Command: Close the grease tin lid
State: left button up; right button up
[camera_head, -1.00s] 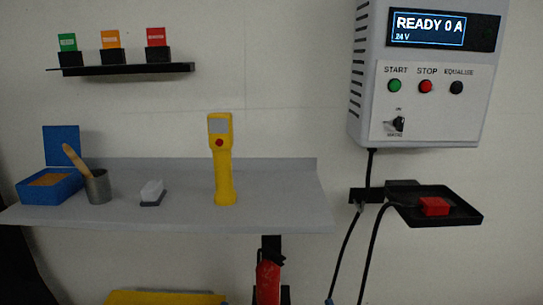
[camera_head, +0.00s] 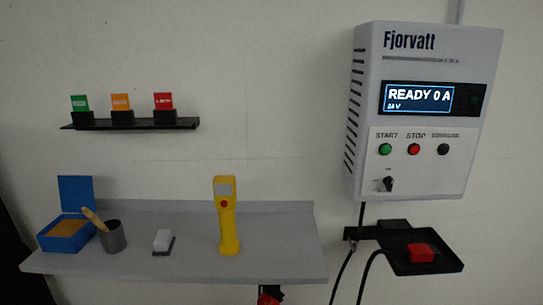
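The blue grease tin (camera_head: 62,239) stands at the left end of the grey wall shelf. Its lid (camera_head: 77,194) is open and stands upright at the tin's back edge. Brown-orange grease (camera_head: 66,228) shows inside. Neither of my grippers is in the head view.
A grey cup (camera_head: 113,238) with a wooden-handled tool (camera_head: 94,218) stands close to the tin's right side. A small white-and-grey block (camera_head: 162,240) and a yellow handheld meter (camera_head: 227,215) stand farther right on the shelf (camera_head: 280,260). A charger box (camera_head: 425,115) hangs at the right.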

aim_at(76, 192)
jog(key=u, duration=1.35)
